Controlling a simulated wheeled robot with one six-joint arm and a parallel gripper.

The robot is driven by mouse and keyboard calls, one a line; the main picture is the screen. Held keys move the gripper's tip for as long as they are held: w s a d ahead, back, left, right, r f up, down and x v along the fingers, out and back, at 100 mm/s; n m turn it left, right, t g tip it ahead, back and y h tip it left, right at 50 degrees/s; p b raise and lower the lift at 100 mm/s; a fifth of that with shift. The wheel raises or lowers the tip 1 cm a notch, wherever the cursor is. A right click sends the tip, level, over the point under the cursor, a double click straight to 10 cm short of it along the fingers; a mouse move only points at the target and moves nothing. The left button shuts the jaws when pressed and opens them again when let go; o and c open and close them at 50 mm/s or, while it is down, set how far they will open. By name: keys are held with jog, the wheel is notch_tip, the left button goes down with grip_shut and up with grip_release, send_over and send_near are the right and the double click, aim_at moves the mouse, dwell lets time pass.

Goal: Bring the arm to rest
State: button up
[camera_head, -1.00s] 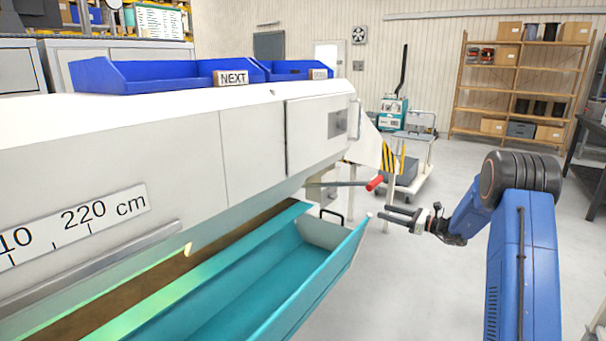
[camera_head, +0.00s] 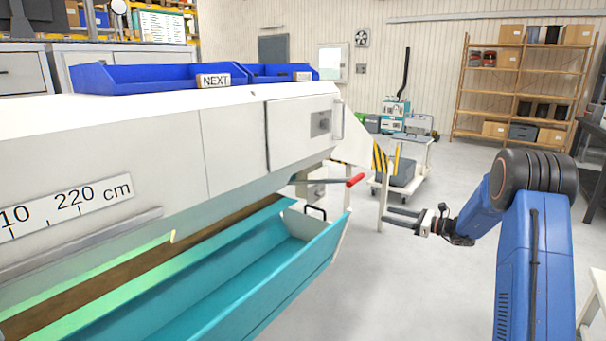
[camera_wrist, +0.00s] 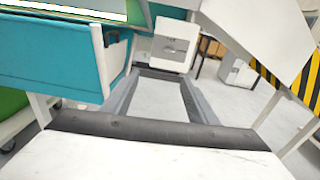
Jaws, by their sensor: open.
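My arm stands at the right of the head view, with its blue links and black joint cover showing. My gripper (camera_head: 391,216) points left from its end. Its two dark fingers are apart, with nothing seen between them. It hangs in the open beside the right end of the long white machine (camera_head: 235,150), right of the red-tipped lever (camera_head: 355,180) in the picture. It appears clear of the machine and the teal trough (camera_head: 250,290). The wrist view shows the teal trough (camera_wrist: 60,60) close at upper left.
Blue bins (camera_head: 150,78) stand on top of the machine. A trolley (camera_head: 405,170) and a yellow-black striped guard (camera_head: 381,160) are behind my gripper. A wooden shelf (camera_head: 515,92) stands at the back right. Open floor (camera_head: 400,290) lies below my gripper.

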jog(key=s+a+r+n+g+h, duration=0.25)
jog(key=s+a+n, duration=0.2)
jog(key=s, duration=0.55)
jog(key=s+a+r+n+g+h, duration=0.15)
jog(key=s+a+r+n, duration=0.3)
jog(key=s, duration=0.55)
jog(key=s+a+r+n+g+h, duration=0.1)
jog(key=s+a+r+n+g, duration=0.3)
jog(key=s, duration=0.5)
jog(key=s+d+f+n+t+h, duration=0.1)
jog(key=s+d+n+h, duration=0.1)
jog(key=s, duration=0.8)
jog(key=s+d+f+n+t+h, duration=0.1)
jog(key=s+d+f+n+h, duration=0.1)
jog(key=s, duration=0.9)
jog(key=s+d+f+n+t+h, duration=0.1)
jog(key=s+n+h, duration=0.4)
jog(key=s, duration=0.6)
jog(key=shift+d+f+n+h, duration=0.3)
jog(key=shift+d+f+n, duration=0.2)
jog(key=shift+d+n, duration=0.75)
jog(key=shift+c, duration=0.4)
